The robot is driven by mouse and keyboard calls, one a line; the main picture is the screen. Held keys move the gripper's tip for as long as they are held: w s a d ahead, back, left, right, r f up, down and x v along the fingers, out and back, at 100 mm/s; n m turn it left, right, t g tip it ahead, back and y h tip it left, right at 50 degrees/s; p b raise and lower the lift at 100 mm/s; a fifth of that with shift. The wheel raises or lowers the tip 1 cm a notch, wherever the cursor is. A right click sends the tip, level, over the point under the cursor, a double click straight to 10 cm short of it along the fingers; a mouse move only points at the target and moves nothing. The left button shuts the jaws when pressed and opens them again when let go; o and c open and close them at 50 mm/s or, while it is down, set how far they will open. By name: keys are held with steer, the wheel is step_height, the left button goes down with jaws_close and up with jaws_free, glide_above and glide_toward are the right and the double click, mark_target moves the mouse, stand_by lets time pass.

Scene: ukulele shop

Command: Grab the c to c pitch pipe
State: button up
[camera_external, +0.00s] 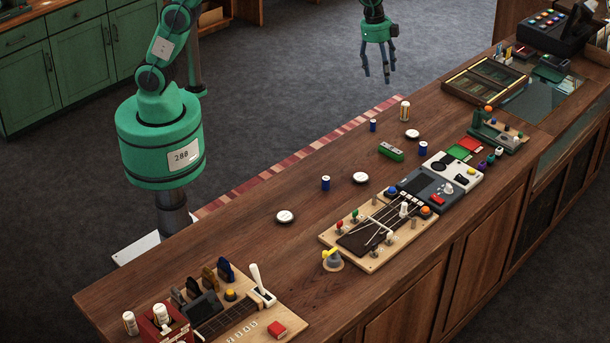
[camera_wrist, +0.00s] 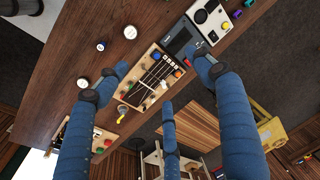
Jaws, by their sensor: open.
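Three flat round discs with white tops and dark rims, which look like pitch pipes, lie apart on the counter: a near one (camera_external: 284,216), a middle one (camera_external: 360,178) and a far one (camera_external: 412,134). Their lettering is too small to read, so I cannot tell which is C to C. In the wrist view, one disc (camera_wrist: 130,32) shows at the top and another (camera_wrist: 83,82) at the left. My gripper (camera_external: 379,74) hangs high in the air, with blue fingers spread and empty. In the wrist view, its fingers (camera_wrist: 163,78) spread above the fretboard board.
Small blue cylinders (camera_external: 325,183) and a green block (camera_external: 391,151) stand near the discs on the wooden counter (camera_external: 235,240). A fretboard board (camera_external: 378,232) and a grey device (camera_external: 430,188) lie along the right edge. Bare wood surrounds the near disc.

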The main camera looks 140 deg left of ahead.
steer(key=a+f+g, duration=0.1)
steer(key=a+f, duration=1.3)
steer(key=a, duration=0.4)
steer(key=h, duration=0.1)
glide_above(413, 133)
step_height(413, 133, down, 15)
steer(key=shift+r+g, duration=0.15)
steer(key=shift+g, duration=0.15)
steer(key=shift+f+p, duration=0.35)
steer(key=shift+f, duration=3.9)
steer(key=shift+d+f+p, duration=0.1)
steer(key=shift+f+p, duration=0.5)
steer(key=shift+f, duration=2.05)
